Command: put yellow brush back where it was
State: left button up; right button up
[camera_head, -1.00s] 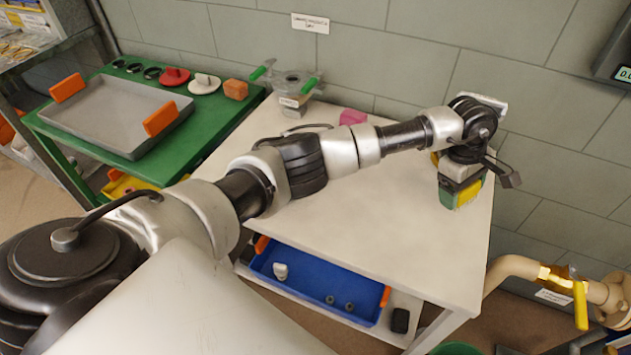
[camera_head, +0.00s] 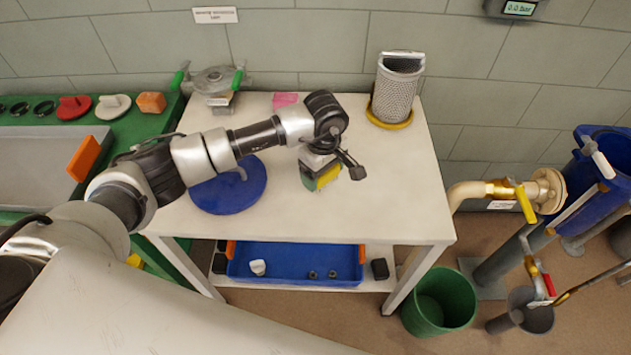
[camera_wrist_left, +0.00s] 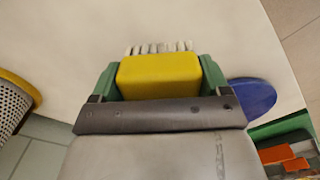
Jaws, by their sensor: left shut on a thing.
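My left gripper (camera_head: 322,176) is shut on the yellow brush (camera_head: 328,178) above the white table (camera_head: 390,170). In the left wrist view the yellow brush (camera_wrist_left: 160,76) sits between the two green fingers of the left gripper (camera_wrist_left: 158,80), with its pale bristles pointing away from the gripper. In the head view the arm and gripper hide most of the brush. My right gripper is not in view.
A perforated metal container (camera_head: 394,88) stands in a yellow dish (camera_head: 390,121) at the table's back right. A blue disc with a handle (camera_head: 232,193) lies left of the gripper. A pink block (camera_head: 286,99) lies behind. The table's front right is clear.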

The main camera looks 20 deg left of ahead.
aim_at(316, 196)
pick_arm(q)
jog(key=shift+s+a+f, duration=0.45)
jog(key=shift+a, duration=0.15)
notch_tip(316, 196, down, 4)
jog(key=shift+f+p, duration=0.1)
jog(key=shift+p, duration=0.25)
jog(key=shift+f, duration=0.1)
jog(key=o, duration=0.8)
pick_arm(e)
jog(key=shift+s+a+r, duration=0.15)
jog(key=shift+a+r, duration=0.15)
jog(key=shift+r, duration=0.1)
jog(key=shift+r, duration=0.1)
pick_arm(q)
jog(key=shift+r, duration=0.4)
notch_tip(316, 196, up, 11)
jog(key=shift+r+b, duration=0.1)
jog(key=shift+b, duration=0.6)
jog(key=shift+r, duration=0.15)
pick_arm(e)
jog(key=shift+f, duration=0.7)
